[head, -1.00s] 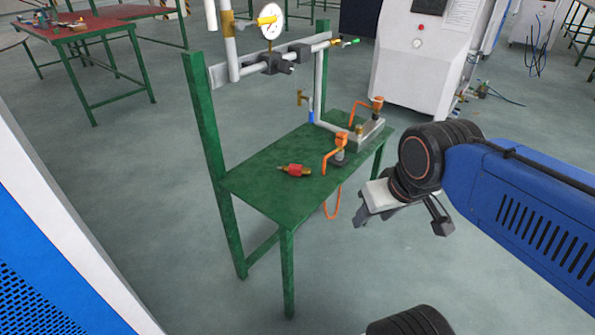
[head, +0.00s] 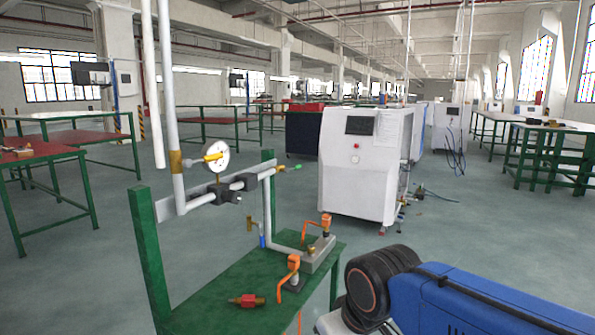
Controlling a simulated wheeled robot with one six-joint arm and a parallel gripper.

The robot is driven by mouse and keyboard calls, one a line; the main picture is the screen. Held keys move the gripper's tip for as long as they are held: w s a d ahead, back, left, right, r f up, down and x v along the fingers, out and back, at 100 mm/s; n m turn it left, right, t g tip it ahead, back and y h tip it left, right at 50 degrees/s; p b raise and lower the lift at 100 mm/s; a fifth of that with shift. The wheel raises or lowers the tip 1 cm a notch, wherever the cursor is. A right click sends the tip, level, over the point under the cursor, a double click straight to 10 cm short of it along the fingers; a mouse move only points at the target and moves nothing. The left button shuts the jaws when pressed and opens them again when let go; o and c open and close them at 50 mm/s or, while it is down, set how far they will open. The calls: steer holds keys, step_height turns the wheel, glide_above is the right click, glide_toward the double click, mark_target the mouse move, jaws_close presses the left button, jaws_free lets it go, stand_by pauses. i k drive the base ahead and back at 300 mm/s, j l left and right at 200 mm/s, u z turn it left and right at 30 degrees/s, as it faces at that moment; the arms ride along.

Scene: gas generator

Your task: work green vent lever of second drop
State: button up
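A small green lever (head: 297,167) sticks out to the right of a brass fitting (head: 282,169) at the far right end of the upper pipe (head: 232,188) on the green stand. It is small, and its exact setting cannot be told. A round white gauge (head: 216,156) with a yellow-handled valve (head: 212,158) sits to its left on the same pipework. My gripper is cut off by the bottom edge; only pale wrist parts show below the black joint. Its fingers are out of view, well below and to the right of the green lever.
The green bench (head: 225,285) carries a red fitting (head: 247,300) and two orange-handled valves, one near (head: 291,272) and one farther back (head: 322,228). A white cabinet (head: 362,165) stands behind. Open floor (head: 480,250) lies to the right.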

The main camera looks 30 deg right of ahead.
mark_target(288, 170)
steer(key=i+l, duration=0.15)
steer(key=l, duration=0.15)
steer(key=i+l, duration=0.1)
steer(key=l, duration=0.25)
steer(key=i+l, duration=0.15)
steer(key=l, duration=0.15)
steer(key=i+l, duration=0.1)
steer(key=l, duration=0.25)
steer(key=i+l, duration=0.15)
steer(key=l, duration=0.15)
